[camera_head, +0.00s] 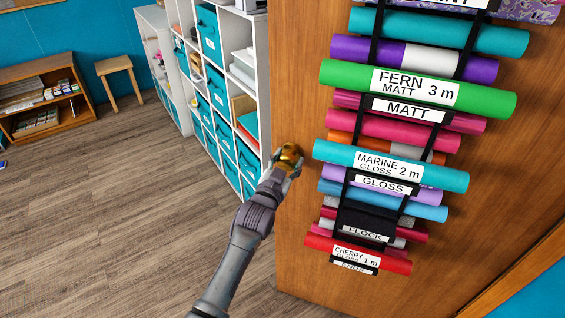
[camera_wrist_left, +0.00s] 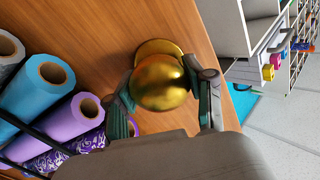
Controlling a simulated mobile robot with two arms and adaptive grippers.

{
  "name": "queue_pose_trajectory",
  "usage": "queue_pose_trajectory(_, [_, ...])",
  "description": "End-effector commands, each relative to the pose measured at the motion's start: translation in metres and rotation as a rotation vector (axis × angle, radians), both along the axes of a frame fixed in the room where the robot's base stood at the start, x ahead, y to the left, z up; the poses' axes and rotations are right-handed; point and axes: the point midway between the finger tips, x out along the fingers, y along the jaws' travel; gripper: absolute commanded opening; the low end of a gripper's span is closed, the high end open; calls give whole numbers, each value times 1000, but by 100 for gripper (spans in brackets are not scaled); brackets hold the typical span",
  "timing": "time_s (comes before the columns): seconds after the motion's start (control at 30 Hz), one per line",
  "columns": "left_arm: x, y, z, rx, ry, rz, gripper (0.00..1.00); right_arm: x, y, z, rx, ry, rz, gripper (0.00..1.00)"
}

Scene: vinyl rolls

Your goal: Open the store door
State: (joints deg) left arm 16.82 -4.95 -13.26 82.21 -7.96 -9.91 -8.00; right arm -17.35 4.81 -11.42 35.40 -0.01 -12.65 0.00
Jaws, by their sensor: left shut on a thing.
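The wooden store door (camera_head: 290,230) stands ajar or open, with a room visible past its left edge. A round brass knob (camera_head: 291,153) sits near that edge. My left gripper (camera_head: 286,163) is shut on the knob, its fingers on either side of it. In the left wrist view the knob (camera_wrist_left: 160,82) lies between the fingertips (camera_wrist_left: 165,90), and the door (camera_wrist_left: 95,40) is behind it. My right gripper is not in view.
A black rack of labelled vinyl rolls (camera_head: 390,178) hangs on the door, right of the knob. White shelves with teal bins (camera_head: 225,100) stand beyond the door edge. A stool (camera_head: 117,75) and low bookcase (camera_head: 40,95) are farther left. Open wooden floor (camera_head: 110,210) lies at left.

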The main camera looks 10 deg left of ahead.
Motion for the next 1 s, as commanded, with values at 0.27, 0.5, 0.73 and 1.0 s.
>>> queue_pose_trajectory(0.27, [1,-1,3,-1,-5,0,0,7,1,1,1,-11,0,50])
queue_pose_trajectory(0.5, [1,-1,2,-2,-5,0,75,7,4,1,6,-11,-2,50])
queue_pose_trajectory(0.73, [0,-1,1,-2,-3,0,79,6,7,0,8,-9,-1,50])
queue_pose_trajectory(1.0, [-13,2,0,-1,-1,0,79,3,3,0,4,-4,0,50])
